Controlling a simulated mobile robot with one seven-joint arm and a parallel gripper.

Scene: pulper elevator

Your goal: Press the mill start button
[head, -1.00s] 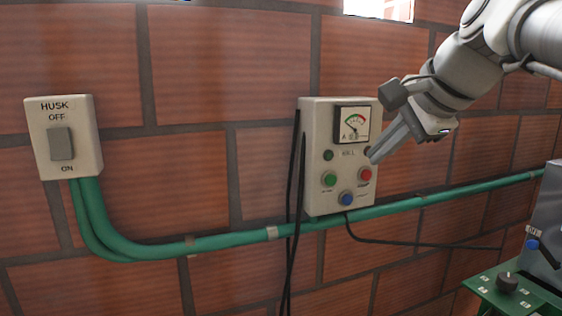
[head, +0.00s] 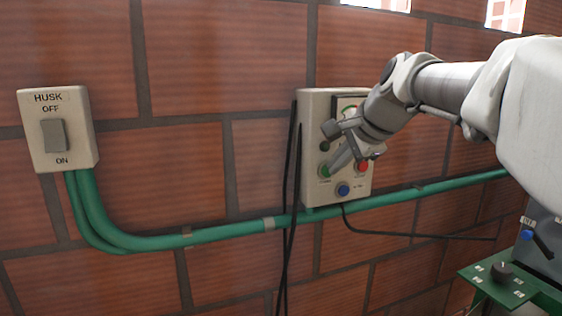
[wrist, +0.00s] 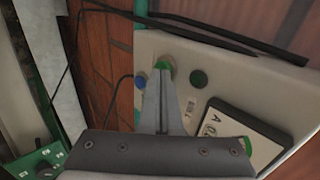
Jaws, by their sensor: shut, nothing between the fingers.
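The mill control box (head: 312,192) is a pale panel on the brick wall with a gauge at its top. Its green button (head: 324,171) is at the lower left, a red button (head: 363,166) at the right and a blue button (head: 343,190) below. My gripper (head: 333,169) is shut and empty, its tips right at the green button. In the wrist view the fingertips lie over part of the green button (wrist: 164,63). I cannot tell whether they touch it or whether it is pushed in. My arm hides most of the gauge and label in the head view.
A HUSK switch box (head: 56,130) is on the wall at the left. A green conduit (head: 225,235) runs along the wall under both boxes. Black cables hang beside the mill box. A green panel with a knob (head: 502,271) stands at the lower right.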

